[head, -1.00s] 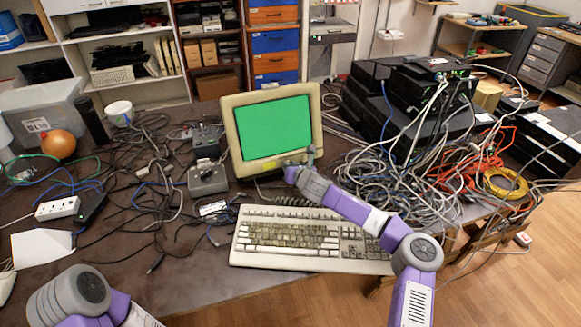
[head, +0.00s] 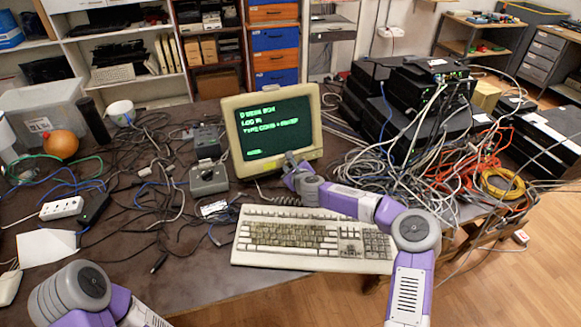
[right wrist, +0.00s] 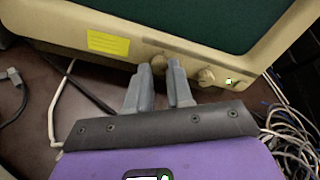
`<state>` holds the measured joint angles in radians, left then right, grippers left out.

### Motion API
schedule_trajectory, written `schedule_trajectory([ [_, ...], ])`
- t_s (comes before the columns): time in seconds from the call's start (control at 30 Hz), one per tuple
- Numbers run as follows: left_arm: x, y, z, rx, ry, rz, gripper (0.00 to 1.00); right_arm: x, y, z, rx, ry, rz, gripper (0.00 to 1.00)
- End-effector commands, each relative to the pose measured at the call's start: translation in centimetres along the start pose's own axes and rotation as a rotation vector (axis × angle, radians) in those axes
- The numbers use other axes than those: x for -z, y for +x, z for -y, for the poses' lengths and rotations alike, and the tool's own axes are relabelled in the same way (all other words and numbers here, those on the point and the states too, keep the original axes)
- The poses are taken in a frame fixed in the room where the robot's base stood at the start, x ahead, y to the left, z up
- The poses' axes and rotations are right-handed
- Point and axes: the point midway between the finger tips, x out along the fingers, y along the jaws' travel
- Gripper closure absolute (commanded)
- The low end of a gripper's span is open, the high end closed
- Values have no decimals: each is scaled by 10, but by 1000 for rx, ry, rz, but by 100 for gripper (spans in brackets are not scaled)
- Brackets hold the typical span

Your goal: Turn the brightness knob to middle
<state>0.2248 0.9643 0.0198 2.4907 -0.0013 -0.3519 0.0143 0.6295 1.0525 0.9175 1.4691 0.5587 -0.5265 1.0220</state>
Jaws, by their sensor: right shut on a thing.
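The beige monitor (head: 228,135) stands on the table, its dark screen showing lines of green text. In the right wrist view its lower bezel (right wrist: 119,65) carries two beige knobs. My right gripper (right wrist: 158,67) is shut on the left one (right wrist: 158,62), mostly hidden between the fingers. The other knob (right wrist: 206,77) sits free just right of the fingers. Which knob has which label cannot be read. In the head view my right gripper (head: 291,159) is at the monitor's lower edge and hides the knobs. My left gripper is out of view.
A lit square button (right wrist: 229,82) and a yellow label (right wrist: 108,43) are on the bezel. A keyboard (head: 310,240) lies below my right forearm. Tangled cables (head: 400,165) lie to the right, a grey box with a dial (head: 208,180) to the left.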

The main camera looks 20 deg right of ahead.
Motion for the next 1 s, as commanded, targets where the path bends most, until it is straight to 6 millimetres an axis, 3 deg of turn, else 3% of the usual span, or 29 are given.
schedule_trajectory([
  [1.0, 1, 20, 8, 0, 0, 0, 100, 0, 0, 0, 88, -965, 0, 100],
])
